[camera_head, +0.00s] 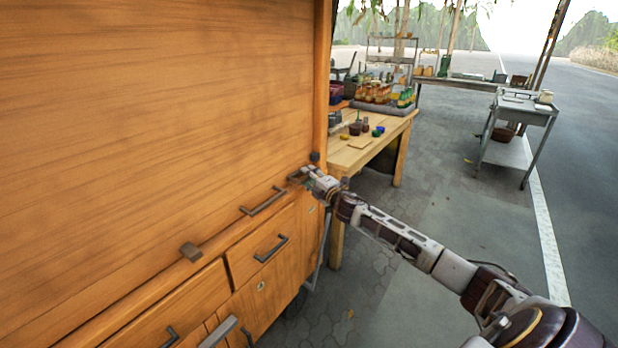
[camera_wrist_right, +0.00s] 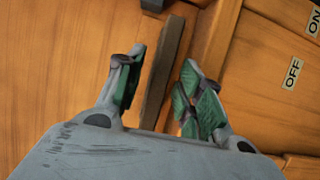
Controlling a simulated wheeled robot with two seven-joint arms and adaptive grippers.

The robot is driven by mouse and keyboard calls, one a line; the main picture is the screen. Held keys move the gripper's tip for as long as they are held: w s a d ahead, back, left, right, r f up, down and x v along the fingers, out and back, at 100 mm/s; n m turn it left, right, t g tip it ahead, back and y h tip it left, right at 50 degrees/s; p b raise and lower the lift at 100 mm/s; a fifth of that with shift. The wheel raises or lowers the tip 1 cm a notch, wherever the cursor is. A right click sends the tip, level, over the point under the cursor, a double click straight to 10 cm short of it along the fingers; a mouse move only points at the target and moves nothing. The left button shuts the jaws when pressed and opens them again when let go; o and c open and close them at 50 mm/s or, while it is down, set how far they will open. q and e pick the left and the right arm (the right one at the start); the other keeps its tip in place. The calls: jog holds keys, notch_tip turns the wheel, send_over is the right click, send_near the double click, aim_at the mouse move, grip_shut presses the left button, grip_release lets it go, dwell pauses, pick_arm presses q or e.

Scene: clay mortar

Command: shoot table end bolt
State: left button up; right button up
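A dark grey bar (camera_wrist_right: 160,75), which looks like the end bolt, lies along the orange wood in the right wrist view. My right gripper (camera_wrist_right: 162,85) has its two green-padded fingers spread on either side of this bar. The fingers do not appear closed on it. An OFF label (camera_wrist_right: 293,73) and an ON label (camera_wrist_right: 314,22) are on the wood to the right. In the head view my right gripper (camera_head: 298,176) is at the right end of the wooden cabinet front (camera_head: 150,130), and it hides the bolt there. My left gripper is not in view.
The cabinet front carries a bar handle (camera_head: 263,201), a grey block (camera_head: 191,251) and drawers with handles (camera_head: 271,249). A wooden table (camera_head: 375,145) with small pots stands behind. A grey cart (camera_head: 525,108) is at right. Paved floor is free between.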

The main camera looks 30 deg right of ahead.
jog(key=shift+w, duration=0.35)
jog(key=shift+c, duration=0.2)
grip_shut()
